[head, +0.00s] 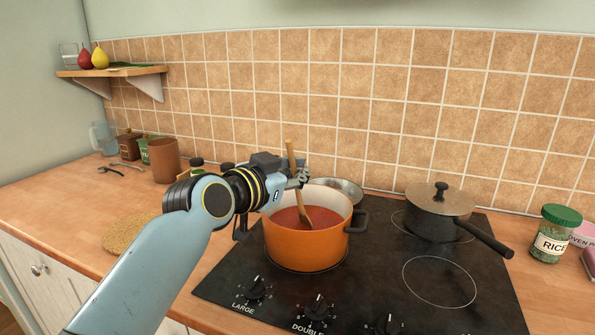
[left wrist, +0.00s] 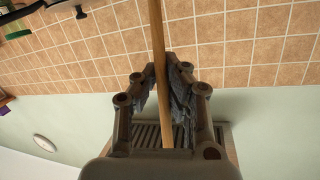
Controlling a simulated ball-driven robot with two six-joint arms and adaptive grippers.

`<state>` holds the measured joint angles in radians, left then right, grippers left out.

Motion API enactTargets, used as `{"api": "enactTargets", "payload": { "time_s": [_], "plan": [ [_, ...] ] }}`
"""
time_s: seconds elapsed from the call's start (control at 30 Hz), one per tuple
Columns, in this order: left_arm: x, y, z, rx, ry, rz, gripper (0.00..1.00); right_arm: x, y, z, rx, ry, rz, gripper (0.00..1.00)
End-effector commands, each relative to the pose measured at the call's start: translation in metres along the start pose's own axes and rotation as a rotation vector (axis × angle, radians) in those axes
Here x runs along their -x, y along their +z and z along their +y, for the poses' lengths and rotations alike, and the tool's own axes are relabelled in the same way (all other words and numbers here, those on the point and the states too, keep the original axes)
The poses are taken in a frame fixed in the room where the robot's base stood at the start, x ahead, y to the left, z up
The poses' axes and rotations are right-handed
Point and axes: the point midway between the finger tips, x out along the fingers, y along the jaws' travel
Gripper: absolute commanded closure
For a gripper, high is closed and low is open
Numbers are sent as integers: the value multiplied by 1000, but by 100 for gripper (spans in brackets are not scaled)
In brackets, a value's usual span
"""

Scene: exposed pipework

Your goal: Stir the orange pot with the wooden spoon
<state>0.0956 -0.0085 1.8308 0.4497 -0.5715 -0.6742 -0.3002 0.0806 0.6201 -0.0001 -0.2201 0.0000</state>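The orange pot (head: 306,246) stands on the black stove's back left area, with red liquid (head: 290,217) inside. The wooden spoon (head: 298,185) stands tilted in the pot, its lower end in the liquid and its handle rising above the rim. My left gripper (head: 299,178) is above the pot, at the spoon's handle. In the left wrist view the handle (left wrist: 157,45) runs between the fingers of the left gripper (left wrist: 163,82), which appear closed around it. My right gripper is not in view.
A black lidded saucepan (head: 437,215) sits on the stove (head: 380,271) to the right, handle pointing front right. A rice jar (head: 554,235) stands on the counter at far right. A brown canister (head: 164,160) and a woven mat (head: 128,233) are left.

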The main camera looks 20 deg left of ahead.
Motion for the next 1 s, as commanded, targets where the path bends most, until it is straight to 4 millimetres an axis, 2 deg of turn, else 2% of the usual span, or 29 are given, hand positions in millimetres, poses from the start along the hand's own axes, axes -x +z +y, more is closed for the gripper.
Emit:
{"api": "enactTargets", "payload": {
  "time_s": [0.13, 1.0],
  "plan": [
    [3, -6, -1, 0, 0, 0, 100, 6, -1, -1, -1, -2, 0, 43],
    [43, -72, -12, -1, 0, 0, 100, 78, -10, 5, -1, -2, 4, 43]
  ]
}}
